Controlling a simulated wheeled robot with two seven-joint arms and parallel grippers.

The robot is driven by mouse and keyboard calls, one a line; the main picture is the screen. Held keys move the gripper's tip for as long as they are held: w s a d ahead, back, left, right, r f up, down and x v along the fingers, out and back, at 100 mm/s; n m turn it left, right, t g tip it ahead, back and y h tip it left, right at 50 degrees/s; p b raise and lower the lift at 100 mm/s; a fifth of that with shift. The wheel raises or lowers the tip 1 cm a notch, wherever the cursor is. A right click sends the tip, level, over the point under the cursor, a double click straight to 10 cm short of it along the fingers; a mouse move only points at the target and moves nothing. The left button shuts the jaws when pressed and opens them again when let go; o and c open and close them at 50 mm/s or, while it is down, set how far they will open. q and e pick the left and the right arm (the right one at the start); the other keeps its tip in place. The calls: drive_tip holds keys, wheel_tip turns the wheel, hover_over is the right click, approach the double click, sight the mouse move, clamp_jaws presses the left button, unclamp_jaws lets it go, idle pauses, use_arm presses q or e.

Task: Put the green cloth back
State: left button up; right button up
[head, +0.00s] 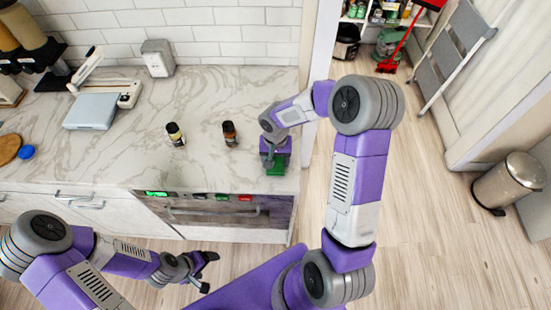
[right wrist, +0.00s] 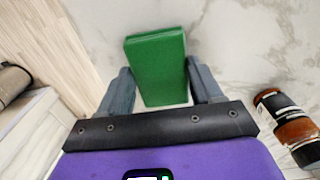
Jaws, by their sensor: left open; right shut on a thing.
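The green cloth (head: 277,166) looks like a folded green block at the right end of the marble counter. My right gripper (head: 275,160) is shut on it from above. In the right wrist view the cloth (right wrist: 157,62) lies between the two fingers of my right gripper (right wrist: 160,88), with its far part sticking out past them. I cannot tell whether the cloth touches the counter. My left gripper (head: 209,271) is open and empty, low in front of the counter.
Two small dark jars, one (head: 175,134) and another (head: 230,133), stand on the counter (head: 200,95) left of my right gripper. A grey scale-like device (head: 91,111) stands farther left. A metal bin (head: 508,182) and a folded ladder (head: 452,55) are at the right.

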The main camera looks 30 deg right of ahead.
drive_tip(key=shift+f, duration=0.1)
drive_tip(key=o, duration=1.1)
wheel_tip(320, 180, up, 12)
drive_tip(key=p, duration=0.1)
drive_tip(key=shift+r, duration=0.2)
